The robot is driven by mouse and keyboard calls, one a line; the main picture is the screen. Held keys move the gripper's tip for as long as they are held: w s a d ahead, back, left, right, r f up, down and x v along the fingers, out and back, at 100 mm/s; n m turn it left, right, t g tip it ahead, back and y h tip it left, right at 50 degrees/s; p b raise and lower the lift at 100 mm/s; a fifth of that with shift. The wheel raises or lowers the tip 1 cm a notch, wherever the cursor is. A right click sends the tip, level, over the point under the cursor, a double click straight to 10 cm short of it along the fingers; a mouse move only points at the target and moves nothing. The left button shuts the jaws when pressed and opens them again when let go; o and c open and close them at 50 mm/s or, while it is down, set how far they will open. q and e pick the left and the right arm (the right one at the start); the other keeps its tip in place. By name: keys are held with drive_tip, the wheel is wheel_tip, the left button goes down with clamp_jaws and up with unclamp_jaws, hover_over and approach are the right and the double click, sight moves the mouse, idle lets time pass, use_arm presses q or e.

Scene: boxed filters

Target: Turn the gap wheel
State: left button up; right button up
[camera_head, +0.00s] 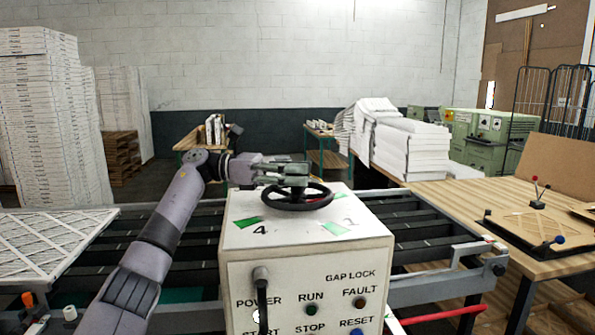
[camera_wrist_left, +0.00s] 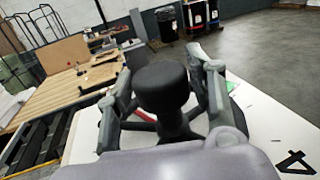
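The gap wheel (camera_head: 297,202) is a black spoked handwheel lying flat on top of a cream control box (camera_head: 300,245). My left gripper (camera_head: 292,172) reaches in from the left, just above the wheel. In the left wrist view a black round knob (camera_wrist_left: 162,84) stands between the two fingers. The fingers are spread, one on each side of it, and narrow gaps seem to show between them and the knob. Whether either finger touches it is hard to tell. The gripper hides the wheel's far side in the head view. My right gripper is not in view.
The box front carries a black lever (camera_head: 261,290) and labelled buttons. Dark conveyor slats (camera_head: 190,235) run behind the box. A pleated filter (camera_head: 45,240) lies at left. A wooden workbench (camera_head: 450,200) stands at right, and stacked filters (camera_head: 45,120) rise behind.

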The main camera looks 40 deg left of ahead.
use_arm(q)
drive_tip(key=shift+o, duration=0.9)
drive_tip(key=v, duration=1.1)
drive_tip(key=shift+w, duration=0.1)
drive_tip(key=shift+s+a, duration=0.25)
drive_tip(key=shift+a, duration=0.2)
